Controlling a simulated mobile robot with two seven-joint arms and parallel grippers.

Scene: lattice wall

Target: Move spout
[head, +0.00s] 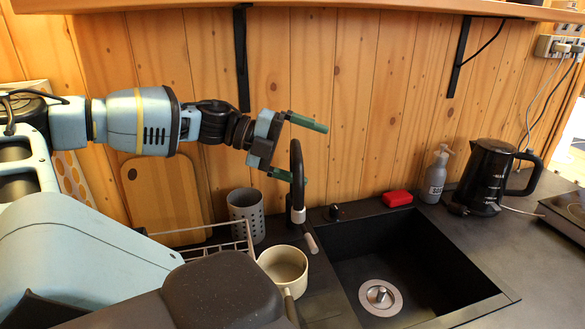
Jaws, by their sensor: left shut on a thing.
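The black faucet spout (298,160) rises at the left edge of the dark sink (345,235). It arches up and ends in a light-tipped outlet (311,243) low near the sink's left rim. My left gripper (312,154) reaches in from the left, with one green finger above the other. The exact contact is partly hidden. My right gripper is not in view.
A beige pot (283,265), a grey perforated cup (246,212) and a wire rack (205,247) stand left of the sink. A red sponge (397,198), a soap bottle (436,175) and a black kettle (487,177) stand behind and right. A shelf (350,7) hangs above.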

